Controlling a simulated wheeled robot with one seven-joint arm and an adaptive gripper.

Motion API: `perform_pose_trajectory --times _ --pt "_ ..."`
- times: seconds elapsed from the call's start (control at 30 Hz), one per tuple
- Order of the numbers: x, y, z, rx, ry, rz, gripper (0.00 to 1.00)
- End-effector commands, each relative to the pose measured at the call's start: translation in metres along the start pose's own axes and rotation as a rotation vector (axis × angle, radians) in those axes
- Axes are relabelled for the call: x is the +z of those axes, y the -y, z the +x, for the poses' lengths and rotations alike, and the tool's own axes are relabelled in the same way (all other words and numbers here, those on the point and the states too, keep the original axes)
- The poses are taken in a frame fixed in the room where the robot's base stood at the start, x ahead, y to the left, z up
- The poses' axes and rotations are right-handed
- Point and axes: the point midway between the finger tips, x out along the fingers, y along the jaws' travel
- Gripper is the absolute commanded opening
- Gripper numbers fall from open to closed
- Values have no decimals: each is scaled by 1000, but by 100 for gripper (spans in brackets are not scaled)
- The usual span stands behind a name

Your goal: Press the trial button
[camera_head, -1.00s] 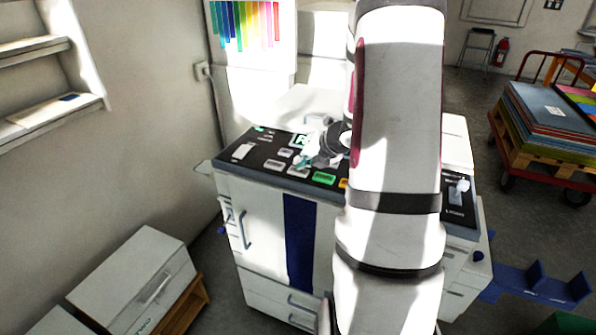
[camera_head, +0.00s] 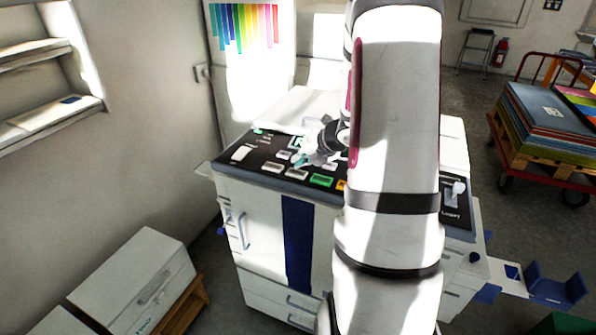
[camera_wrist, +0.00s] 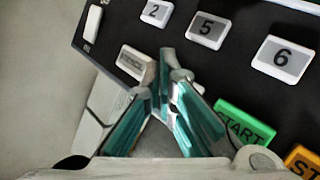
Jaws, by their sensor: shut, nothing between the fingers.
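The black control panel (camera_head: 257,152) is on top of a white print machine. My gripper (camera_head: 305,161) is low over its front button rows, fingers shut and empty. In the wrist view the fingertips (camera_wrist: 168,54) are together beside a pale button (camera_wrist: 133,62) with small unreadable lettering, partly covering it. Another pale button (camera_head: 297,174) is left of the green START button (camera_head: 321,181) in the head view. I cannot tell which pale button is the trial button, or whether the fingertips touch the panel. START also shows in the wrist view (camera_wrist: 243,124).
An orange button (camera_wrist: 303,160) is at the lower right. My arm hides the panel's middle. A cart (camera_head: 548,130) stands at the right, drawers (camera_head: 140,275) at the lower left.

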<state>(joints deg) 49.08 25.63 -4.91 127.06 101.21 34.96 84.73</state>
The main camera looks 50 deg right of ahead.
Motion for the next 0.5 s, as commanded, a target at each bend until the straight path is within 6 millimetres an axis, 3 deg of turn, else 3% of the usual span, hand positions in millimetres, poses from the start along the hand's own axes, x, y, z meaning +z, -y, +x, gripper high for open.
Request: perform_pose_trajectory --times 0.27,0.5 --pt "0 0 0 0 0 0 0" --pt "8 -8 -11 0 0 -3 0"
